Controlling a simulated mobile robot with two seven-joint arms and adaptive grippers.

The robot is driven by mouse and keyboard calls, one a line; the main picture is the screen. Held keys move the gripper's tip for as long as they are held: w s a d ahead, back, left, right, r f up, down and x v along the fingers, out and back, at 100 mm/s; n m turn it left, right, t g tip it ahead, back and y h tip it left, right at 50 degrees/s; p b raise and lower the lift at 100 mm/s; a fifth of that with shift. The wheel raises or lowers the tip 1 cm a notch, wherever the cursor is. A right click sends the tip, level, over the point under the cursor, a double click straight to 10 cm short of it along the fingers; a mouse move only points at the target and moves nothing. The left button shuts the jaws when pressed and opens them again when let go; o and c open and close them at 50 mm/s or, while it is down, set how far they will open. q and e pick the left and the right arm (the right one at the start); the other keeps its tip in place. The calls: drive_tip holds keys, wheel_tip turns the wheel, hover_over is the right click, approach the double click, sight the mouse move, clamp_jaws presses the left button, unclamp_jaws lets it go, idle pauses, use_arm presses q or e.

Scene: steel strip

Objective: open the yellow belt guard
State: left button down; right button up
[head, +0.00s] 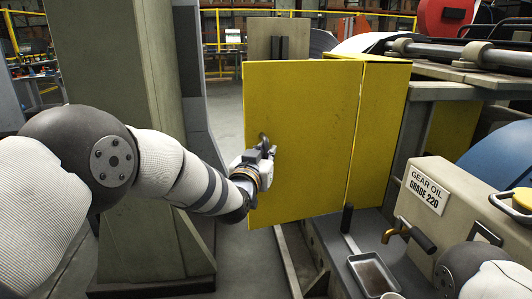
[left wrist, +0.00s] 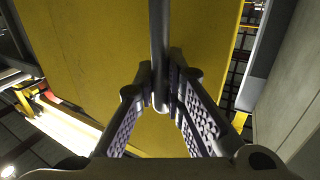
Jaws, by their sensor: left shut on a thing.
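The yellow belt guard (head: 381,135) stands in the middle of the head view. Its wide flat door panel (head: 300,110) faces me and reaches left well past the guard's visible top, so it looks swung out from the seam on its right. My left gripper (head: 267,150) is at the left part of this panel. In the left wrist view the left gripper (left wrist: 161,90) is shut on a dark bar handle (left wrist: 159,35), with the yellow panel (left wrist: 90,45) close behind. The fingers hide part of the handle. My right gripper is out of view.
At the lower right are a gear oil tank (head: 440,200) with a brass tap (head: 396,231), a metal tray (head: 373,273) and a dark upright lever (head: 347,218). A thick grey-green column (head: 115,75) stands left, near my left arm. Open floor (head: 228,120) shows between column and panel.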

use_arm(q)
drive_tip(key=c, duration=1.7)
unclamp_jaws()
drive_tip(key=shift+o, duration=0.2)
drive_tip(key=v, duration=1.2)
drive_tip(key=shift+a, duration=0.1)
